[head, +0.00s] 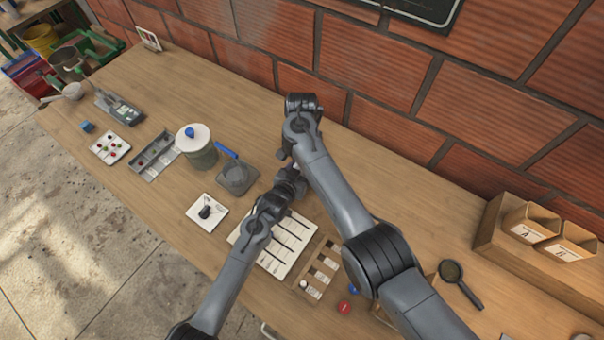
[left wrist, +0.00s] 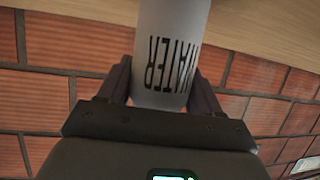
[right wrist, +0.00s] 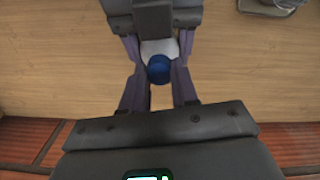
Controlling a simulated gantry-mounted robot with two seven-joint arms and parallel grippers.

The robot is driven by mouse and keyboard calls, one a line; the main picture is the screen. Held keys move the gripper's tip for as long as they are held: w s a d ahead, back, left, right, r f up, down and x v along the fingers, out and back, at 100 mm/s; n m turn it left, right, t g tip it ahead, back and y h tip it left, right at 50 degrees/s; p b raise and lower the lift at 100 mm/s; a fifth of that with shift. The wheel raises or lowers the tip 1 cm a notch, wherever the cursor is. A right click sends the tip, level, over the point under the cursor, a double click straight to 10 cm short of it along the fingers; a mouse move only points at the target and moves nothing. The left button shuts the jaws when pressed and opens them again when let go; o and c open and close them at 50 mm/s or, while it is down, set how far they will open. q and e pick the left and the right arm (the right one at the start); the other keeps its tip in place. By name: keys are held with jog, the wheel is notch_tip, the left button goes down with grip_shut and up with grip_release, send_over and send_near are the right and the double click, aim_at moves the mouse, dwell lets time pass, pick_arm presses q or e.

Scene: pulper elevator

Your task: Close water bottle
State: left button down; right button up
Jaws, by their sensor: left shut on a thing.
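The white bottle (left wrist: 165,50) marked WATER is between my left gripper's fingers (left wrist: 160,82) in the left wrist view, and they are shut on it. In the right wrist view, a blue cap (right wrist: 159,69) shows at the end of the pale bottle (right wrist: 160,48). My right gripper's fingers (right wrist: 158,62) stand on both sides of the cap. I cannot tell whether they press on it, or whether the cap is seated on the bottle. In the head view, both hands meet near the table's middle and hide most of the bottle.
A lidded jar (head: 198,148), a grey tray with a blue handle (head: 237,178) and a white slotted tray (head: 270,258) stand near the hands. A red disc (head: 344,307) and a magnifier (head: 462,285) lie to the right. The brick wall (head: 385,95) is close behind my right arm.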

jog(key=o, duration=0.5)
jog(key=shift+o, duration=0.2)
jog(key=shift+r, duration=0.1)
notch_tip(320, 180, up, 12)
dwell(0.4)
pick_arm(q)
jog(key=shift+c, duration=0.6)
grip_release()
jog(key=shift+s, duration=0.1)
